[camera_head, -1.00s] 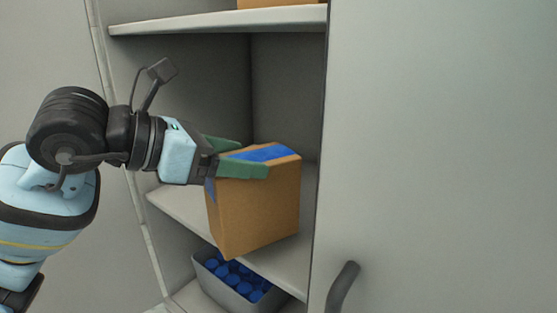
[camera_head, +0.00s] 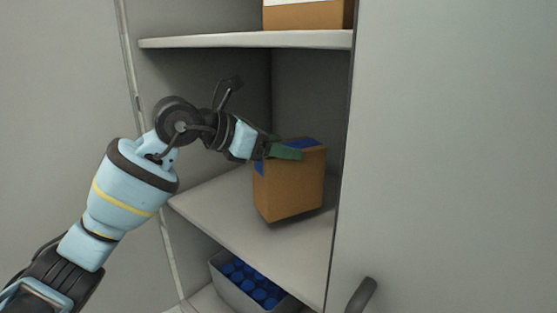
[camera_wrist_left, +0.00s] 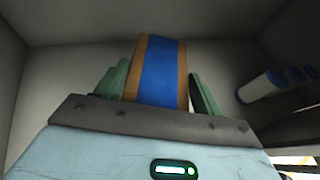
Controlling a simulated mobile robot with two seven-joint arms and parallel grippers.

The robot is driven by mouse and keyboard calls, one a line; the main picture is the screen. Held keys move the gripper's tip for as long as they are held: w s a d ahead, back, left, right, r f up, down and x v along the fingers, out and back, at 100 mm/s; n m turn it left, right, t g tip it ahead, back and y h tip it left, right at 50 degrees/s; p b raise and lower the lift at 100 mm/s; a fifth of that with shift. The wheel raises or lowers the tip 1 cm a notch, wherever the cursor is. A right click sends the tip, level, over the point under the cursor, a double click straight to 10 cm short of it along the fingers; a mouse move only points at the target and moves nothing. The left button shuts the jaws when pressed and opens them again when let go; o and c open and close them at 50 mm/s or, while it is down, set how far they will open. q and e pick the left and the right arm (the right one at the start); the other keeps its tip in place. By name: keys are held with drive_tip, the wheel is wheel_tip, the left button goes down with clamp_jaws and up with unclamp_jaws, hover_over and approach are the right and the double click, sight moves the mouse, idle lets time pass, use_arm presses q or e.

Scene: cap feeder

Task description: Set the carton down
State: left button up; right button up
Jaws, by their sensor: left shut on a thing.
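The carton (camera_head: 290,183) is a brown box with blue tape on top. It is inside the open cabinet, over the middle shelf (camera_head: 225,205), in the head view. A shadow lies under it, and I cannot tell whether its base touches the shelf. My left gripper (camera_head: 287,150) is shut on the carton's upper part, with green fingers on either side. In the left wrist view the carton (camera_wrist_left: 158,75) sits between the two fingers (camera_wrist_left: 157,88), its blue tape running down the middle. My right gripper is not in view.
A grey bin (camera_head: 232,285) of blue-capped items stands on the shelf below. Another brown box (camera_head: 305,16) sits on the upper shelf (camera_head: 250,42). A cabinet door (camera_head: 455,150) with a dark handle (camera_head: 361,296) is at the right. Shelf room is free left of the carton.

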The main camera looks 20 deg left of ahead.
use_arm(q)
drive_tip(key=shift+w+r, duration=0.1)
drive_tip(key=shift+w, duration=0.25)
drive_tip(key=shift+f, duration=1.8)
drive_tip(key=o, duration=1.6)
drive_tip(key=shift+f, duration=0.15)
drive_tip(key=shift+s+a, duration=0.1)
drive_tip(key=shift+a, duration=0.05)
drive_tip(key=b+v, duration=0.1)
drive_tip(key=v, duration=1.1)
drive_tip(key=shift+r, duration=0.2)
